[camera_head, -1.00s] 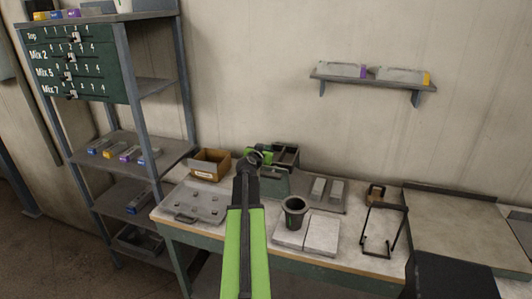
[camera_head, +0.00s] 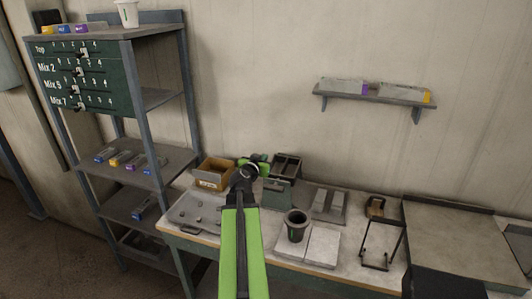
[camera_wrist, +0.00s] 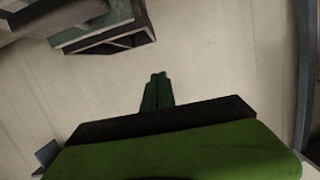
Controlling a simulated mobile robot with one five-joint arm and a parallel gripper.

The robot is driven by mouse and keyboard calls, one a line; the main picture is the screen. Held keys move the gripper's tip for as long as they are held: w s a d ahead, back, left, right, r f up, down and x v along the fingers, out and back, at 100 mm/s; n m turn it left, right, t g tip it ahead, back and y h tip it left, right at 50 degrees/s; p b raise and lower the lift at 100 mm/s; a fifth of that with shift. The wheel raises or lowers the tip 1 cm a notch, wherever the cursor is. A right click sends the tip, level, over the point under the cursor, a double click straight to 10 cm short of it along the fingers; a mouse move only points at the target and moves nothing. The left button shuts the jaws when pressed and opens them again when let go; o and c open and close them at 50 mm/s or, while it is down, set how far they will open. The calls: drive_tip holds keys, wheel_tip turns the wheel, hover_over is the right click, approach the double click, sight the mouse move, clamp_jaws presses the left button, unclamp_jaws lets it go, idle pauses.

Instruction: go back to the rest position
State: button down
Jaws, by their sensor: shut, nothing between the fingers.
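My gripper (camera_wrist: 158,82) shows in the wrist view with its two dark green fingers together and nothing between them. A pale, plain surface fills most of the view behind it. In the head view my green arm reaches up the middle over the workbench (camera_head: 290,262). Its dark joint hides most of the gripper, and only bits of green show around the joint. The gripper appears near the cardboard bin (camera_head: 212,175) and the green box (camera_head: 277,192) in the picture; I cannot tell its height above the bench.
A dark cup (camera_head: 296,226) stands on white tiles (camera_head: 322,246). A black wire stand (camera_head: 381,244) is to their right. A shelf rack (camera_head: 130,215) rises at left, with a white cup (camera_head: 127,13) on top. A wall shelf (camera_head: 375,92) holds trays. The pale wall above the bench is mostly clear.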

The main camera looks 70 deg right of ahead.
drive_tip(key=shift+v, duration=0.75)
drive_tip(key=shift+w, duration=0.1)
